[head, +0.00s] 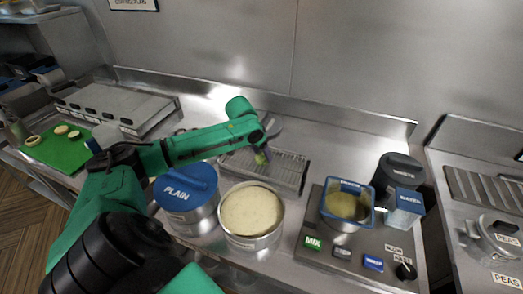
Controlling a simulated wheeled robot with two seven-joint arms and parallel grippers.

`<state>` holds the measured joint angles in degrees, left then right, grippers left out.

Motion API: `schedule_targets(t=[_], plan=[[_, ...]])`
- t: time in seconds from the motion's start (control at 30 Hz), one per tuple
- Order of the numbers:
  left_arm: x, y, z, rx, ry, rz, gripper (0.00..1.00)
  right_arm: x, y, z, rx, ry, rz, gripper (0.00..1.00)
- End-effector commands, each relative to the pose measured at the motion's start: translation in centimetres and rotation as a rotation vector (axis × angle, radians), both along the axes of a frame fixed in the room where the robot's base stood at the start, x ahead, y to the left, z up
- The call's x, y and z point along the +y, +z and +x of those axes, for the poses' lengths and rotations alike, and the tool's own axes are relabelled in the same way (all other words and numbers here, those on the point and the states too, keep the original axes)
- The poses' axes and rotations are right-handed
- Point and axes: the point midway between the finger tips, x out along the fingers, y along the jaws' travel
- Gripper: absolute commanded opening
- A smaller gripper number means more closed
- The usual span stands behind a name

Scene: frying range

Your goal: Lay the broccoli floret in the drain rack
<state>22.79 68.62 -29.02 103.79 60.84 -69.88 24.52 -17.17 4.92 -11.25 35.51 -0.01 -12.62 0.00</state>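The drain rack (288,172) is a grey metal wire tray on the steel counter, behind the round pot of pale batter. My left gripper (262,150) reaches in from the left and points down over the rack's left part. A small yellow-green piece, which looks like the broccoli floret (261,158), shows at its fingertips. The fingers look shut on it, though they are small and partly hidden by the wrist. I cannot tell whether the floret touches the rack. My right gripper is not in view.
A blue-lidded pot marked PLAIN (187,190) and the batter pot (252,212) stand in front of the rack. A mixing station with a blue-rimmed container (347,203) is at right. A green board (57,148) with pale slices is far left.

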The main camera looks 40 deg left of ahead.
Motion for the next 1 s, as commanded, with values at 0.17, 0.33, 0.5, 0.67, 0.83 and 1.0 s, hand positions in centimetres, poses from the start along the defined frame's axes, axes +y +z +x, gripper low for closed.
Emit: schedule_targets(t=[0.17, 0.33, 0.5, 0.67, 0.83, 1.0], plan=[[0.0, 0.0, 0.0, 0.000, 0.000, 0.000, 0.89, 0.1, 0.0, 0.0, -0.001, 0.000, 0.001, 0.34], [0.0, 0.0, 0.0, 0.000, 0.000, 0.000, 0.89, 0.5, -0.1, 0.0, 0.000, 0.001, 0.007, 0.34], [0.1, 1.5, -0.5, -0.003, 0.000, 0.002, 0.89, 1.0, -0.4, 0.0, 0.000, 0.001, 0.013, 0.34], [0.2, 5.2, -2.1, -0.003, -0.001, 0.009, 0.89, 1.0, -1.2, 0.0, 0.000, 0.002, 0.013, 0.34], [0.2, 9.6, -4.0, -0.001, 0.001, 0.009, 0.89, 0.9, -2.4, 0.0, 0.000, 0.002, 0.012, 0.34], [0.0, 12.6, -5.1, -0.002, 0.000, 0.003, 0.89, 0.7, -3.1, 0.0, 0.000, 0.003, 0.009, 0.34]])
